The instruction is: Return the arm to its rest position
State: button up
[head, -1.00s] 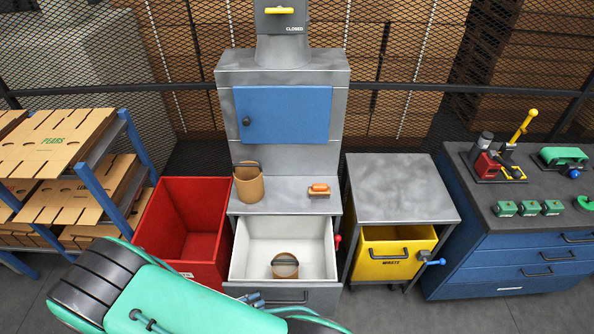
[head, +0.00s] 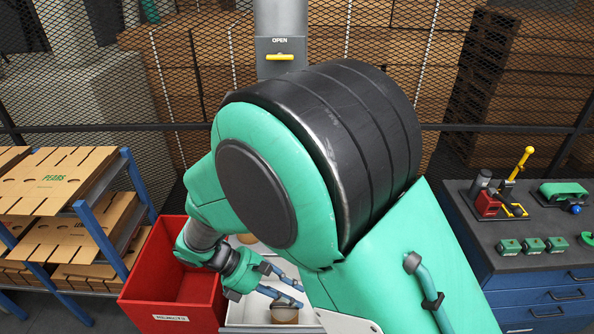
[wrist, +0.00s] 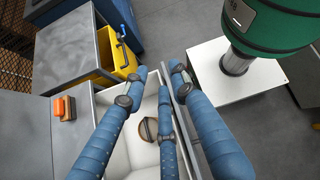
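My arm fills the middle of the head view, its large green and black joint in front of the machine. My gripper (head: 300,296) hangs at the lower middle of the head view, over the white drawer (head: 236,308). Its blue fingers are spread apart with nothing between the tips; the wrist view also shows my gripper (wrist: 158,72) open. A tan round pot (head: 284,314) with a dark bar across its top sits in the drawer below the fingers. The wrist view shows this pot (wrist: 148,130) partly behind a finger.
A red bin (head: 165,285) stands left of the drawer, beside a shelf of flat cartons (head: 62,178). A blue tool bench (head: 530,285) stands at right. The wrist view shows a yellow bin (wrist: 122,58) and an orange-topped brush (wrist: 64,108). My arm hides the machine's front.

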jog(key=s+d+r+m+t+y, duration=0.3)
jog(key=s+d+r+m+y, duration=0.2)
jog(key=d+r+m, duration=0.6)
jog(key=s+d+r+m+t+y, duration=0.3)
jog(key=s+d+r+m+y, duration=0.1)
jog(key=d+r+m, duration=0.7)
jog(key=shift+s+d+r+y, duration=0.35)
jog(key=shift+s+r, duration=0.35)
jog(key=shift+r, duration=0.9)
jog(key=shift+a, duration=0.1)
notch_tip(320, 180, down, 12)
jog(key=b, duration=1.2)
